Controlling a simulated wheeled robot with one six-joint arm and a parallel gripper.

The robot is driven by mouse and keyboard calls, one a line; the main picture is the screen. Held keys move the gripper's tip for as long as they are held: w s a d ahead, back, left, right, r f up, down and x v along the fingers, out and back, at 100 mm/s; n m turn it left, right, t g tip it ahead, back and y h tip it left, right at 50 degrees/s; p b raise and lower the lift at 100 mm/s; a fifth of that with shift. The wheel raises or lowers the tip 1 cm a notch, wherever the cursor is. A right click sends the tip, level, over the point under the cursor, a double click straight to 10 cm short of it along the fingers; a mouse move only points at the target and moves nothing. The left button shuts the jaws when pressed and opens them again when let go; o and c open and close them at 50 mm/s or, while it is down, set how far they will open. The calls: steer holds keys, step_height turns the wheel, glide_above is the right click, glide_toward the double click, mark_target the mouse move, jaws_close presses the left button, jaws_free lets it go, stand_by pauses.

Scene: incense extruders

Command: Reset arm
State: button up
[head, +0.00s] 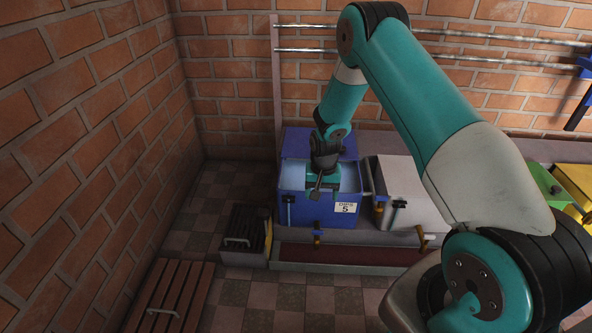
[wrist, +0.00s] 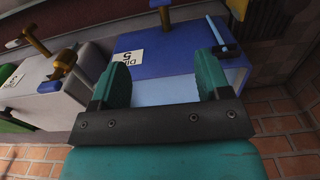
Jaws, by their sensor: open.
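My arm reaches down from the right in the head view, and my gripper (head: 318,190) is over the front part of an open blue box (head: 345,218) with a number 5 label. In the wrist view my gripper (wrist: 157,78) has its two teal fingers spread apart. Nothing shows between them except the blue box (wrist: 175,55) behind. Its light blue inside shows around the gripper in the head view. I cannot tell how far the fingertips are from the box's rim.
A white box (head: 410,180) with a brass tap stands right of the blue one. Green (head: 545,185) and yellow (head: 574,182) boxes are farther right. A black crate (head: 243,228) and wooden slats (head: 172,293) lie at left. Metal rails (head: 480,35) run along the brick wall. Tiled floor is open at left.

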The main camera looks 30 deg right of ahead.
steer(key=s+a+r+n+y, duration=0.1)
steer(key=s+a+r+n, duration=0.2)
steer(key=a+r, duration=0.65)
steer(key=s+a+r+n+y, duration=0.1)
steer(key=s+a+r+n, duration=0.35)
steer(key=r, duration=0.75)
steer(key=s+a+r+n+y, duration=0.1)
steer(key=s+a+r+n, duration=0.2)
steer(key=s+a+r, duration=0.5)
steer(key=s+a+r+n+y, duration=0.15)
steer(key=s+r+n, duration=0.3)
steer(key=s, duration=0.75)
step_height(320, 180, up, 38)
steer(key=m+p, duration=0.1)
steer(key=p, duration=3.7)
steer(key=shift+s+a, duration=0.25)
steer(key=shift+a, duration=0.1)
steer(key=shift+c, duration=0.2)
